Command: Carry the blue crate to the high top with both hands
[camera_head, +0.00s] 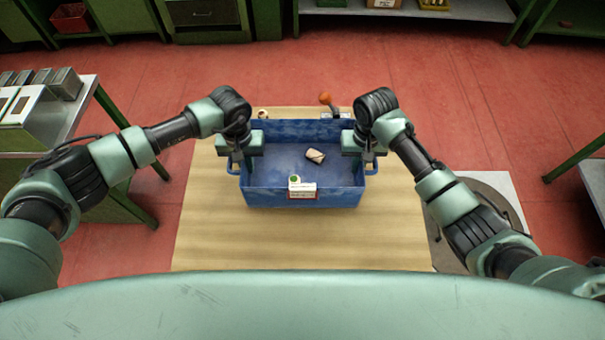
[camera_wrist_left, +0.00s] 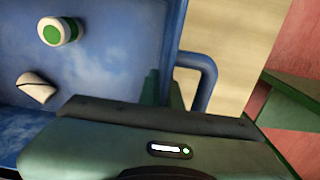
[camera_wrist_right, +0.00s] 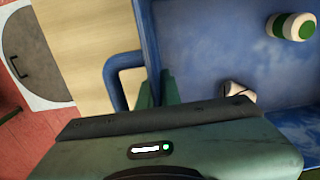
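The blue crate (camera_head: 270,193) stands upright on a light wooden tabletop (camera_head: 300,240), with a white label (camera_head: 302,190) on its near wall. My left gripper (camera_head: 240,160) is at its left wall and my right gripper (camera_head: 362,160) at its right wall. In the left wrist view the fingers (camera_wrist_left: 164,92) sit close together on either side of the crate wall, by the looped handle (camera_wrist_left: 205,75). The right wrist view shows the same, with the fingers (camera_wrist_right: 156,92) by the other handle (camera_wrist_right: 115,85). I cannot identify the high top.
In the crate lie a pale stopper-like piece (camera_head: 315,155) and a white-and-green cylinder (camera_wrist_left: 58,32). A tool with an orange knob (camera_head: 325,98) is behind the crate. A bench (camera_head: 75,100) stands left, shelves (camera_head: 410,10) at the back. Red floor (camera_head: 450,80) lies clear between.

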